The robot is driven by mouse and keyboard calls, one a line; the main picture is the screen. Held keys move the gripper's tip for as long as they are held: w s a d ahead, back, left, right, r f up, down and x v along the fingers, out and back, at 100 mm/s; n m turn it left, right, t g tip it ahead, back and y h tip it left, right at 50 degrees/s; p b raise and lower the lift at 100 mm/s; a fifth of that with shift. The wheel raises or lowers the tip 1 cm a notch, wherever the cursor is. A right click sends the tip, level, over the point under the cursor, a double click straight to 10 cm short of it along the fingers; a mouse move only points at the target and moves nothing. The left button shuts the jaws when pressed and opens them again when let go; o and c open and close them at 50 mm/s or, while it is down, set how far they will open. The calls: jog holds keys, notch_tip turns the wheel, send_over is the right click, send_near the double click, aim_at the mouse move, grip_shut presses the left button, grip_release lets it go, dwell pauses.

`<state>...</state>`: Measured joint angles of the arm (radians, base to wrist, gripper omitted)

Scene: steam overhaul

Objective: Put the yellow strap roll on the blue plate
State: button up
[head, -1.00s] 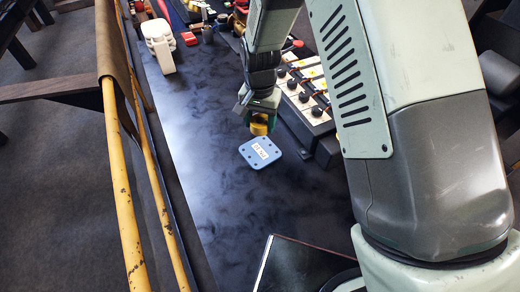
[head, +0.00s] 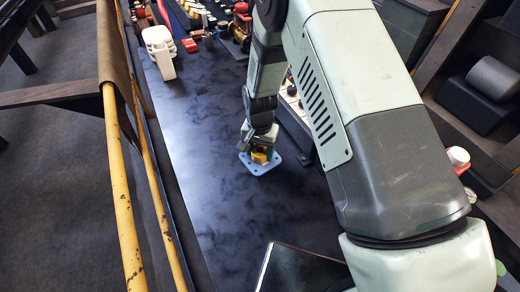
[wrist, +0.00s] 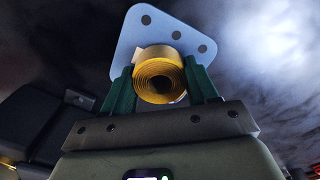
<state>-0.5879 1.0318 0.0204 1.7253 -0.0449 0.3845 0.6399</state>
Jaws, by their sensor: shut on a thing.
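The yellow strap roll (wrist: 160,76) is between the green fingers of my gripper (wrist: 163,88) in the wrist view, its coiled end facing the camera. My gripper is shut on it. The blue plate (wrist: 143,20) lies beyond the roll in that view, with several dark holes in it. In the head view the roll (head: 260,156) is at the tip of my gripper (head: 260,150), over the blue plate (head: 259,168). The roll and gripper hide part of the plate and its white label. I cannot tell whether the roll touches the plate.
The dark bench top (head: 215,190) is clear around the plate. A panel with knobs (head: 294,108) stands behind my arm to the right. A white object (head: 159,48) and a red block (head: 190,45) are farther back. A yellow rail (head: 122,190) runs along the left.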

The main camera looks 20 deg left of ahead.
aim_at(260, 150)
jog(key=shift+f, duration=0.15)
jog(key=o, duration=1.1)
notch_tip(260, 150, up, 12)
jog(key=shift+r, duration=0.2)
